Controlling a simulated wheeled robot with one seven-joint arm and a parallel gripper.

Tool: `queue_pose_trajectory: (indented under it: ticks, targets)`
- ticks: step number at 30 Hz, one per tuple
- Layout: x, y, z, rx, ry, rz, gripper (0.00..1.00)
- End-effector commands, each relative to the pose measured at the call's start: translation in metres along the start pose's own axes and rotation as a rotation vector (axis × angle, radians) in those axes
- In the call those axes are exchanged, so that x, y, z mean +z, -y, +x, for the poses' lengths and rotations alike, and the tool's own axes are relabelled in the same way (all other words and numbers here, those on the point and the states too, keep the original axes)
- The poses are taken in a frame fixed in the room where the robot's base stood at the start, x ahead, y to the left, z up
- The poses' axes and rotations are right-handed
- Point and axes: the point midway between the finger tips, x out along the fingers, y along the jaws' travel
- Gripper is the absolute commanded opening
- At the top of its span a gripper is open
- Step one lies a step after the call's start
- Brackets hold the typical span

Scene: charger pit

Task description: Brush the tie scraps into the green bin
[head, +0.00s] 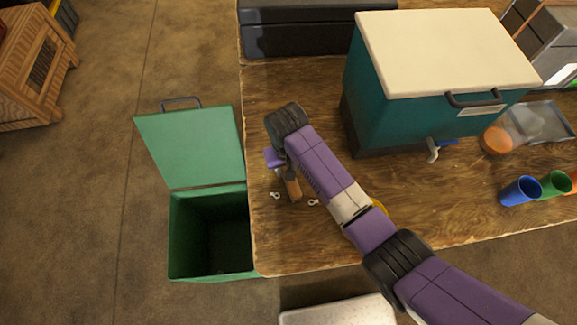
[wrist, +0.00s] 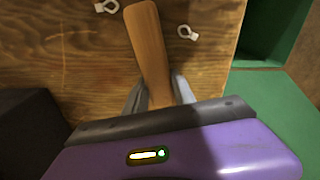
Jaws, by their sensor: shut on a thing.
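My gripper (head: 287,174) is low over the left end of the wooden table and shut on the brush's wooden handle. The brush (head: 293,188) also shows in the wrist view (wrist: 149,45), its handle between both fingers; its bristles cannot be made out. One white tie scrap (head: 275,195) lies left of the brush near the table's left edge, and another tie scrap (head: 314,202) lies to its right. Both scraps lie apart from the handle. The green bin (head: 184,236) stands open beside the table's left edge, its lid tilted back. The inside is dark.
The wooden table (head: 460,205) carries a teal cooler (head: 405,105) with a tap, a black case (head: 300,30) at the back, and a blue cup (head: 520,190) and a green cup (head: 553,184) at right. A yellow thing is partly hidden behind my arm. A wooden crate (head: 30,60) stands far left.

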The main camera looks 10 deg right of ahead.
Motion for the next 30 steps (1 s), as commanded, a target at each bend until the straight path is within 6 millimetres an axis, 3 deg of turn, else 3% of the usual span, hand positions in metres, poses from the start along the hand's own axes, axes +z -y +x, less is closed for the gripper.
queue_pose_trajectory:
  ticks: [30]
  targets:
    - [-0.004,0.133,-0.002,0.000,-0.001,-0.007,0.00]
